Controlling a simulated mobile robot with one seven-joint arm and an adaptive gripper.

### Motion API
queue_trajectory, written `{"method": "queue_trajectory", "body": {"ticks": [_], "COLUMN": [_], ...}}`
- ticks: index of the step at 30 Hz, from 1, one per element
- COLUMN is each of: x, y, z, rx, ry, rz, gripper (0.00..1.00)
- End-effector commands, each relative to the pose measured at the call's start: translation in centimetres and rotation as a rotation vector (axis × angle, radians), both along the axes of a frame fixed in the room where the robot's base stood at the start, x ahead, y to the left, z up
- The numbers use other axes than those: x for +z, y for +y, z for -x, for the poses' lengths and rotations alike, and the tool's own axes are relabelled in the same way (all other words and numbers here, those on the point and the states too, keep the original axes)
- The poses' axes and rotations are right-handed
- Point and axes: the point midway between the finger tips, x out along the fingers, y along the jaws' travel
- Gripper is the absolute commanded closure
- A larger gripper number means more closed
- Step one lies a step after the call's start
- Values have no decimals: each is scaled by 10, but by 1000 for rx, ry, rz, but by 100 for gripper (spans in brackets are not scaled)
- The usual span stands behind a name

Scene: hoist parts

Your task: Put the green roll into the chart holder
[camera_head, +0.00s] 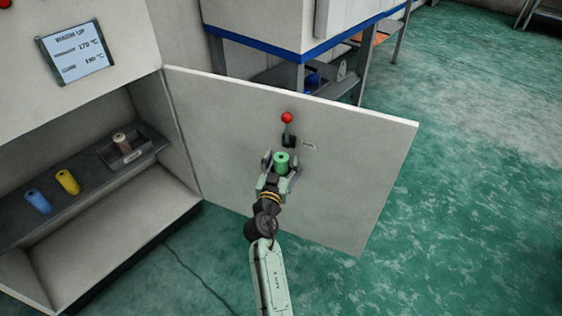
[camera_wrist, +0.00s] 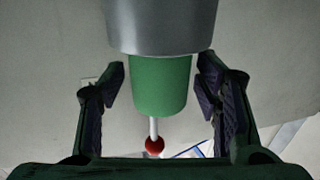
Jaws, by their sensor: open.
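In the wrist view the green roll (camera_wrist: 161,88) sticks out of a grey metal cup (camera_wrist: 161,28), which looks like the chart holder. The roll's far end inside the cup is hidden. My gripper (camera_head: 280,165) is open around the roll. In the wrist view its fingers (camera_wrist: 160,88) stand on either side of the roll, with a visible gap on both sides.
At left, the cabinet shelf (camera_head: 95,178) bears a blue roll (camera_head: 38,201), a yellow roll (camera_head: 68,182) and a small tray (camera_head: 137,154) with a brownish roll (camera_head: 122,143). The floor at right is clear.

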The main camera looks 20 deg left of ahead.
Motion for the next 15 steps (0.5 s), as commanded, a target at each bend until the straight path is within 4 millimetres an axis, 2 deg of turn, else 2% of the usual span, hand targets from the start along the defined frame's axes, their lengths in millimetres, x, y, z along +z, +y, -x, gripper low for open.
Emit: {"method": "queue_trajectory", "body": {"ticks": [5, 10, 11, 15], "x": [4, 20, 9, 6], "y": [0, 0, -1, -6], "z": [0, 0, 10, 45], "rx": [0, 1, 2, 1], "ry": [0, 1, 2, 2], "rz": [0, 1, 1, 1], "gripper": [42, 42, 42, 42]}}
